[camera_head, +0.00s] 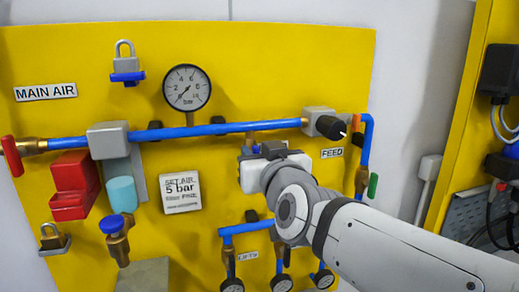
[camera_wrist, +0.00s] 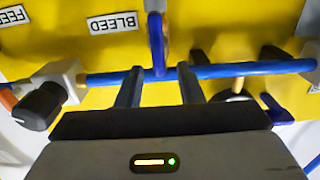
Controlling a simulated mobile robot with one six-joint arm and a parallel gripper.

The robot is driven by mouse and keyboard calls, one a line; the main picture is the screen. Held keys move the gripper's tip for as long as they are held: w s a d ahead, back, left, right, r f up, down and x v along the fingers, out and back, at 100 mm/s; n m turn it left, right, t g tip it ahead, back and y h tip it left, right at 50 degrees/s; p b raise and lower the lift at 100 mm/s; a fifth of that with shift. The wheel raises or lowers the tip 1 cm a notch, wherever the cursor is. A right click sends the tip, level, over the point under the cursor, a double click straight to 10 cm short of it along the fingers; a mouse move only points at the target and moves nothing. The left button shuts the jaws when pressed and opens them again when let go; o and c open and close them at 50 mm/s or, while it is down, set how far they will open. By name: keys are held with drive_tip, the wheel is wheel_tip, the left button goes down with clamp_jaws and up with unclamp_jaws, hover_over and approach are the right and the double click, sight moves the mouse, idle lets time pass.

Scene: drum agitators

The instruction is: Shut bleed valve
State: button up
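The bleed valve's blue lever (camera_wrist: 157,42) shows at the top middle of the wrist view, beside the BLEED label (camera_wrist: 114,22). It crosses the view from the top edge down to the blue pipe. My gripper (camera_wrist: 159,74) is open, with one dark finger to each side of the lever's lower end. A gap shows on both sides, and I cannot tell whether either finger touches the lever. In the head view my gripper (camera_head: 252,152) is in front of the yellow panel below the pipe, and it hides most of the valve.
The blue main pipe (camera_head: 225,128) runs across the panel (camera_head: 300,60) close to my gripper. A black knob (camera_head: 330,127) is to the right and a pressure gauge (camera_head: 186,87) to the upper left. Lower blue pipework with small gauges (camera_head: 232,284) lies beneath my arm.

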drive_tip(key=shift+x, duration=1.4)
